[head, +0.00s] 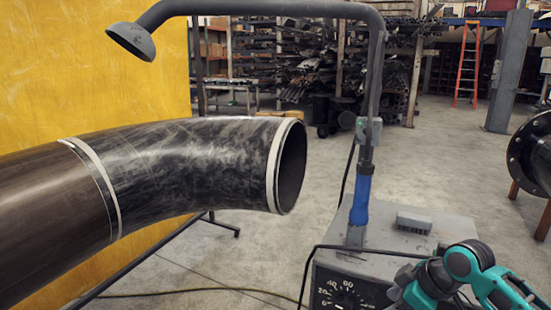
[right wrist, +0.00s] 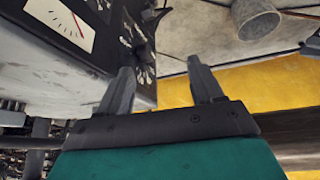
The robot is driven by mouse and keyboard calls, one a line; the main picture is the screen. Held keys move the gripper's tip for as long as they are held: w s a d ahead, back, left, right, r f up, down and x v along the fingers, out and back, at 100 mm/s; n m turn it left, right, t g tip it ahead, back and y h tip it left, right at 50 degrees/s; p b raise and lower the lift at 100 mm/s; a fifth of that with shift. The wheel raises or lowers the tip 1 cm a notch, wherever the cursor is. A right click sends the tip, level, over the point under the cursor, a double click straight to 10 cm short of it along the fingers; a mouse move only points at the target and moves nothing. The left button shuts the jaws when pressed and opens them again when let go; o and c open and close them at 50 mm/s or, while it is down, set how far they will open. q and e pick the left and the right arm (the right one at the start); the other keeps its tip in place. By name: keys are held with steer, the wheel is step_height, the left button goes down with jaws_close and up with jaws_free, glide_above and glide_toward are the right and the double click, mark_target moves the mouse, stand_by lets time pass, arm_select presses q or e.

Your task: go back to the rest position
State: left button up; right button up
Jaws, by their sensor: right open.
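My right gripper (right wrist: 162,68) is open, with its two dark fingers apart and nothing between them in the right wrist view. In the head view my teal right arm (head: 462,265) comes in at the lower right, its dark gripper end in front of the right side of a grey machine (head: 392,240). The machine, with its dial (right wrist: 62,20), fills the upper left of the right wrist view, close to the fingers. Whether they touch it I cannot tell. My left gripper is in neither view.
A black pipe elbow (head: 190,165) with pale bands reaches in from the left, before a yellow panel (head: 60,70). A grey extraction arm (head: 260,8) rises above the machine from a blue sleeve (head: 360,200). A flanged pipe (head: 535,155) stands at right. Concrete floor (head: 450,140) lies open behind.

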steer(key=s+a+f+m+t, duration=0.2)
steer(key=s+a+f+m, duration=0.1)
steer(key=s+f, duration=0.35)
steer(key=s+a+f+m+t, duration=0.3)
steer(key=s+a+f, duration=0.15)
steer(key=f, duration=0.35)
steer(key=s+d+m+t+h, duration=0.1)
steer(key=s+h, duration=0.1)
steer(key=s, duration=0.7)
steer(key=shift+d+f+m+t, duration=0.2)
steer(key=shift+m+t, duration=0.2)
